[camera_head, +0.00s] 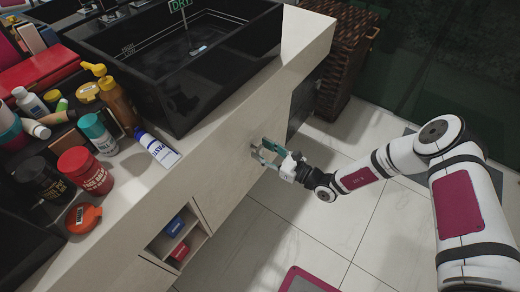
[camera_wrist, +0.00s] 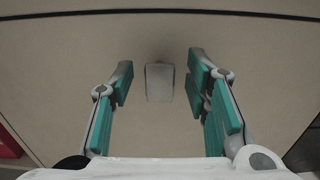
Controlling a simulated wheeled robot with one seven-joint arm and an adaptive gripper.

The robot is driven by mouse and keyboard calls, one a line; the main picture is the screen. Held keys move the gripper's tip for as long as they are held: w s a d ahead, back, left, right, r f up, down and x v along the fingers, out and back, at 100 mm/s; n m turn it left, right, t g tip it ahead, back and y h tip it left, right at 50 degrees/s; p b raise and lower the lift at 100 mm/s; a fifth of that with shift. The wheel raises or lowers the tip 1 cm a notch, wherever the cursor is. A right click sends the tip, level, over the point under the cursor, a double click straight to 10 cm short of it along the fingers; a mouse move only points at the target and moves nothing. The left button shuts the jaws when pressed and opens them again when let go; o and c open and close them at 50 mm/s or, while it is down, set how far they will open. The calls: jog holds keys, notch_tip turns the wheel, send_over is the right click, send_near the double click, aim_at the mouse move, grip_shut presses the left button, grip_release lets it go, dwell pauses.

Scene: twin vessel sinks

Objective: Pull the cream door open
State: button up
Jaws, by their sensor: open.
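The cream door (camera_head: 232,172) is a flat panel on the front of the vanity, below the countertop. It looks shut. In the wrist view the door (camera_wrist: 250,50) fills most of the picture. A small grey handle (camera_wrist: 160,82) stands out from it. My gripper (camera_head: 263,150) is at the door front, pointing at it. In the wrist view my gripper (camera_wrist: 160,75) is open, with one teal finger on each side of the handle and a gap on both sides. How deep the fingertips reach past the handle is hard to tell.
A black vessel sink (camera_head: 180,60) stands on the countertop (camera_head: 290,45) above the door. Bottles and jars crowd the left. An open cubby (camera_head: 175,240) with blue and red boxes lies left of the door. A wicker basket (camera_head: 350,50) stands behind.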

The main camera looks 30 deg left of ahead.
jog(key=shift+a, duration=0.9)
grip_shut()
jog(key=shift+d, duration=0.1)
